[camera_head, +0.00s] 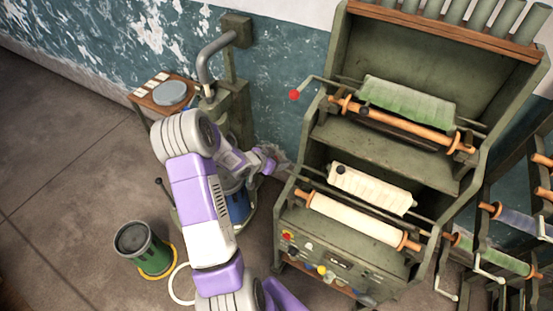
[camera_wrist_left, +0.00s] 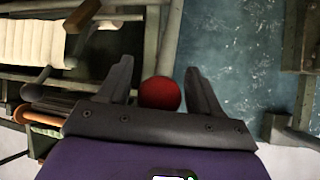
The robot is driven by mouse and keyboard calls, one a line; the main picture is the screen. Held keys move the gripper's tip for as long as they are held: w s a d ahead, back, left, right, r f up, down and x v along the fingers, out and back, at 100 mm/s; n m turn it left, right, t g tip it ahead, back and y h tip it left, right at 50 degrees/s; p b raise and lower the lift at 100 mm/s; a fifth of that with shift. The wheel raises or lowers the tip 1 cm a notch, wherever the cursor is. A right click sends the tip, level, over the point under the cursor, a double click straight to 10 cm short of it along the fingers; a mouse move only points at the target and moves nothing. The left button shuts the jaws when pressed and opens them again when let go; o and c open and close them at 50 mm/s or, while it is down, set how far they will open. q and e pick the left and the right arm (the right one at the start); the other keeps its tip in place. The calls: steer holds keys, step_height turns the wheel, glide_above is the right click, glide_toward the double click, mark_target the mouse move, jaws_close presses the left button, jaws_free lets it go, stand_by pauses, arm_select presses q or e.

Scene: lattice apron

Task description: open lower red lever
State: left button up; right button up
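The lower lever's red knob (camera_wrist_left: 160,93) shows in the left wrist view between the two fingers of my left gripper (camera_wrist_left: 158,88). The fingers are open, with a gap visible on the right side of the knob; I cannot tell whether the left finger touches it. In the head view my left gripper (camera_head: 278,160) is at the left side of the green machine (camera_head: 385,160), near its lower roller level, and the lower knob is hidden there. The upper lever's red knob (camera_head: 294,95) stands above and to the right of the gripper. My right gripper is not in view.
A cream roller (camera_head: 370,190) and a wooden-ended roller (camera_head: 355,220) sit right of the gripper. A green pump-like stand (camera_head: 228,110) is behind my left arm. A green bucket (camera_head: 145,249) stands on the floor at left. A rack with rollers (camera_head: 500,255) is at right.

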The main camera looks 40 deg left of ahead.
arm_select(q)
steer(key=shift+s, duration=0.1)
steer(key=v, duration=0.7)
steer(key=shift+s+r+p, duration=0.2)
steer(key=shift+p, duration=0.2)
